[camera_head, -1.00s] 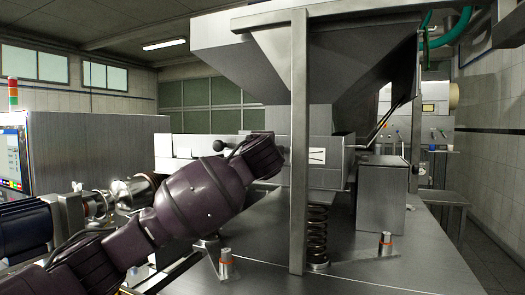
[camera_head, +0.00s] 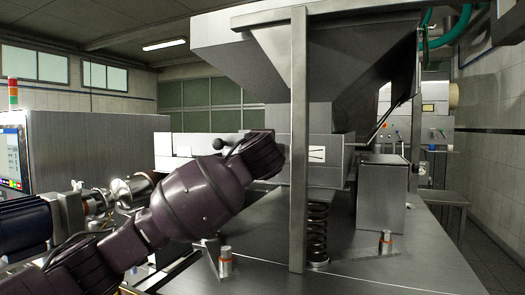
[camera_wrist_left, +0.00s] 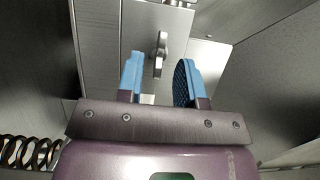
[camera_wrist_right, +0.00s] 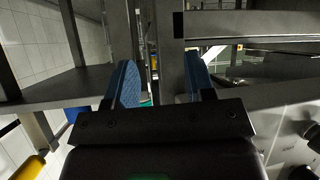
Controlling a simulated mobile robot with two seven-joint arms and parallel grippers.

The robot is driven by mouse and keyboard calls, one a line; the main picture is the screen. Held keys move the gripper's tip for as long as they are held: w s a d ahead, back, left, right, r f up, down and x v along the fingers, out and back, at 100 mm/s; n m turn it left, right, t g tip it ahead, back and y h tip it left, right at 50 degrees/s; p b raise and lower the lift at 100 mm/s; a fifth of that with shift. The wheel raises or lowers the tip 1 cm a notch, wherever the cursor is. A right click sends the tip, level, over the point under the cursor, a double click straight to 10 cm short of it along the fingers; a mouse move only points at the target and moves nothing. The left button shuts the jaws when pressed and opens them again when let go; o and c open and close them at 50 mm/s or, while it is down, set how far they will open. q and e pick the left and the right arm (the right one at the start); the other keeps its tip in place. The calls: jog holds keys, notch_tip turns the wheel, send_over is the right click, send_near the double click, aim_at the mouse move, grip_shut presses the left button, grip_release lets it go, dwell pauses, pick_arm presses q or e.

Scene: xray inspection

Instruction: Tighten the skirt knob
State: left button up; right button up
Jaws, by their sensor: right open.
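A grey metal knob with a flat wing-like grip (camera_wrist_left: 160,50) stands out from a steel panel in the left wrist view; I take it to be the skirt knob. My left gripper (camera_wrist_left: 158,78) is open, with its two blue fingers apart. The knob shows ahead of the gap between them, and contact cannot be made out. In the head view my left gripper is hidden behind the steel post and machine. My right gripper (camera_wrist_right: 163,80) is open and empty in the right wrist view, away from the knob.
A steel hopper (camera_head: 345,55) hangs over the machine table (camera_head: 430,250). An upright post (camera_head: 299,140) stands in front, with a coil spring (camera_head: 317,235) beside it. A steel box (camera_head: 382,198) is on the right. Near my right gripper are a steel beam (camera_wrist_right: 250,25) and a control panel (camera_wrist_right: 290,130).

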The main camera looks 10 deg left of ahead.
pick_arm(q)
jog(key=s+d+b, duration=0.1)
jog(key=s, duration=0.7)
jog(key=shift+s+d+b, duration=0.2)
jog(key=shift+d+b, duration=0.15)
jog(key=shift+f, duration=0.1)
